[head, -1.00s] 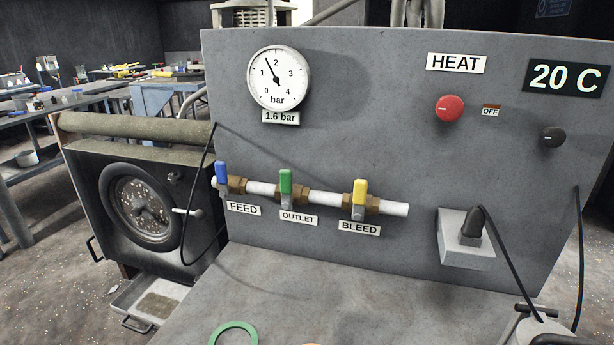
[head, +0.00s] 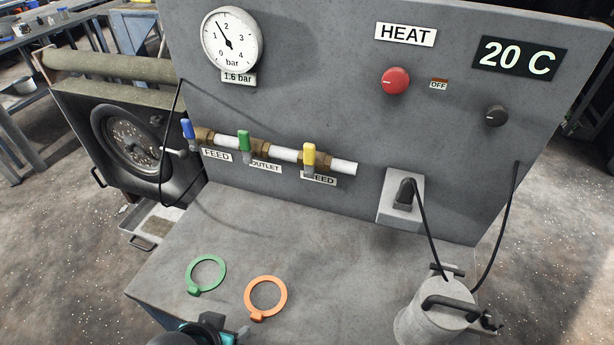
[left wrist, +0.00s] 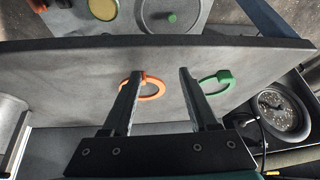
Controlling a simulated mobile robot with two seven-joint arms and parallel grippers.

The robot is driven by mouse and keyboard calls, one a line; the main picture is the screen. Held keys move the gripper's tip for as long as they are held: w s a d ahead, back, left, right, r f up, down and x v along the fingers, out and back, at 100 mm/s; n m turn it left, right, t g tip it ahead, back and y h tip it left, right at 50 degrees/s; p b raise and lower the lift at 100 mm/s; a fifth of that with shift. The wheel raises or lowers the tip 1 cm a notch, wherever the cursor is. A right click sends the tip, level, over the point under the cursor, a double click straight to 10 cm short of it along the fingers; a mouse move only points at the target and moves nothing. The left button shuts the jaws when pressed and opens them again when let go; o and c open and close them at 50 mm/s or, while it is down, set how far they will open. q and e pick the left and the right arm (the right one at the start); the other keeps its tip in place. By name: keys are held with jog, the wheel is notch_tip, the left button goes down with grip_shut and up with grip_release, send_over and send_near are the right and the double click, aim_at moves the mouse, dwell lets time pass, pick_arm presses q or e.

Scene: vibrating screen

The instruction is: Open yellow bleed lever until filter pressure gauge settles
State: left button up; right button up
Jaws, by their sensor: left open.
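The yellow bleed lever (head: 309,153) points up on the pipe at the panel, above the BLEED label (head: 319,179), which it partly covers. The filter pressure gauge (head: 232,40) at upper left has its needle between 1 and 2, and its plate (head: 238,79) reads 1.6 bar. My left gripper (left wrist: 161,72) is open and empty in the left wrist view. In the head view only a part of it (head: 212,322) shows at the bottom edge, well below and apart from the lever. My right gripper is not in view.
A blue feed lever (head: 188,129) and a green outlet lever (head: 244,141) stand left of the yellow one. A green ring (head: 221,266) and an orange ring (head: 283,296) lie on the bench. A metal canister (head: 437,313) stands at right.

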pick_arm(q)
jog(key=w+d+r+t+h+p, duration=0.1)
jog(key=w+d+r+t+h, duration=0.1)
jog(key=w+d+r+t, duration=0.5)
jog(key=m+t+h+p, duration=0.1)
jog(key=t+h, duration=0.2)
jog(key=t, duration=0.2)
send_near(308, 158)
jog(key=x, duration=1)
jog(key=shift+w+d, duration=0.15)
jog(key=shift+w, duration=0.15)
grip_shut()
dwell(0.4)
